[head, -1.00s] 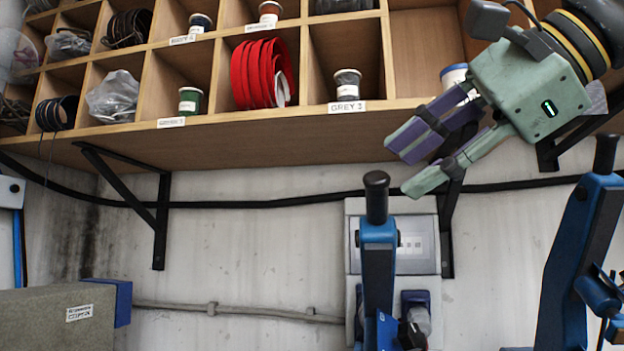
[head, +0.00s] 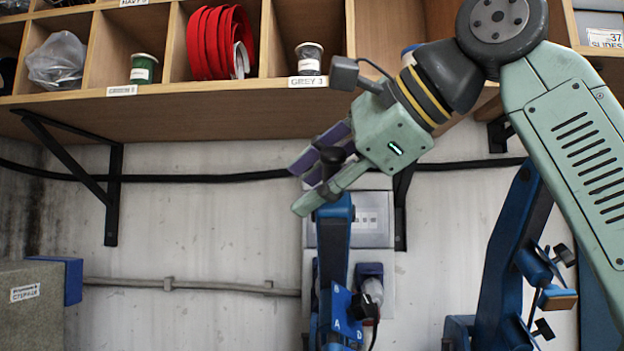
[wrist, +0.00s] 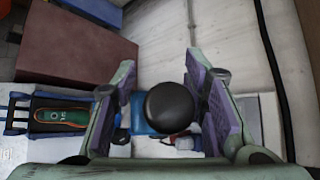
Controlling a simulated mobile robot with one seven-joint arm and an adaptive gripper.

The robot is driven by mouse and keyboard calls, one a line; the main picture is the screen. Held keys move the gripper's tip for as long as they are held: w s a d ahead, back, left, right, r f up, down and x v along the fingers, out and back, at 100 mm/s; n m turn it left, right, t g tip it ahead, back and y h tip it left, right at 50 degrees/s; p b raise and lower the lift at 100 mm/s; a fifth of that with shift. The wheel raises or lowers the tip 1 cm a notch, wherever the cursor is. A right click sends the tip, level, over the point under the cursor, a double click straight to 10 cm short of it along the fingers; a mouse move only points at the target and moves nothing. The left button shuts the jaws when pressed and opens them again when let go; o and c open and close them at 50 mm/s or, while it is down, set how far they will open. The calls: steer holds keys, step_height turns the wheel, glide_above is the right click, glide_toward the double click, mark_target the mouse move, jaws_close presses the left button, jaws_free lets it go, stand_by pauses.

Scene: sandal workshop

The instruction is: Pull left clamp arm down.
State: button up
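The left clamp arm (head: 334,235) is a blue upright lever with a black knob (head: 333,156) on top, in the middle of the head view. My gripper (head: 303,186) is tilted down to the left at the knob, its fingers open on either side of it. In the wrist view the round black knob (wrist: 170,106) sits between the two fingers of my gripper (wrist: 161,66), with a gap visible on both sides. The lower part of the clamp arm is mostly hidden under the knob there.
A second blue clamp arm (head: 512,245) stands at the right, partly behind my arm. A wooden shelf (head: 215,103) with coils and spools hangs above. A grey switch box (head: 375,220) is on the wall behind. In the wrist view a green insole (wrist: 62,116) lies at the left.

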steer(key=shift+w+a+f, duration=0.1)
steer(key=shift+c, duration=0.2)
jaws_close()
stand_by(0.7)
